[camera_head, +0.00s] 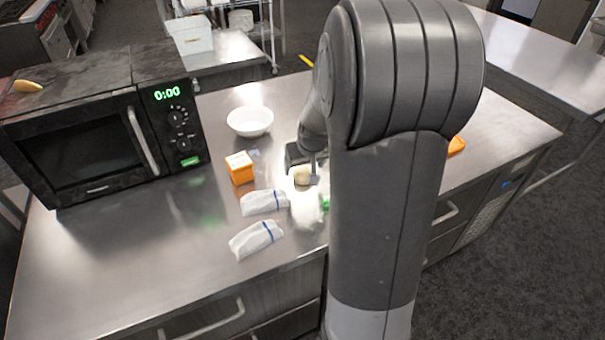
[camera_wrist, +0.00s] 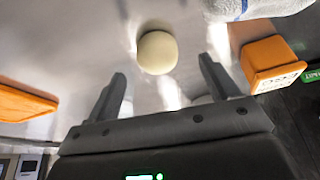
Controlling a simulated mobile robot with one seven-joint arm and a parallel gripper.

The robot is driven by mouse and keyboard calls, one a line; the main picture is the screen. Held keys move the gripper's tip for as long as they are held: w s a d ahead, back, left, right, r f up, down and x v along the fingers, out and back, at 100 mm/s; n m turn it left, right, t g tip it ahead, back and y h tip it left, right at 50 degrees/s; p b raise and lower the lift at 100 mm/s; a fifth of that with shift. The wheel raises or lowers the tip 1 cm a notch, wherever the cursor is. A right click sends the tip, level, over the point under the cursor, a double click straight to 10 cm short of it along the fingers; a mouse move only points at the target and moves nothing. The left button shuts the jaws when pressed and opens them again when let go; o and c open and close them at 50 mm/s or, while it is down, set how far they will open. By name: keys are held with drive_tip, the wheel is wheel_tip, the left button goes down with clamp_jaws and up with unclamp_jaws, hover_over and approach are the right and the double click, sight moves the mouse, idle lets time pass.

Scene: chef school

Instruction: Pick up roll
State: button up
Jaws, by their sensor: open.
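The roll (camera_wrist: 157,52) is a pale, rounded, cream-coloured piece lying on the steel counter. In the wrist view it lies just beyond my gripper (camera_wrist: 162,69), between the lines of the two fingers. The fingers are open with nothing held between them. In the head view the roll (camera_head: 301,176) shows partly beside my gripper (camera_head: 308,166), close to the fingers. My arm hides part of the counter around it. I cannot tell exactly how far the fingertips are above the counter.
Two white cloths with blue stripes (camera_head: 263,203) (camera_head: 256,240) lie left of my arm. An orange box (camera_head: 240,168) and a white bowl (camera_head: 250,122) stand nearby. A black microwave (camera_head: 100,125) fills the counter's left. An orange item (camera_head: 456,145) is partly hidden on the right.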

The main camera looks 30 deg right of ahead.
sight(304, 171)
drive_tip(key=shift+x, duration=2.55)
drive_tip(key=shift+d, duration=0.15)
drive_tip(key=c, duration=1.1)
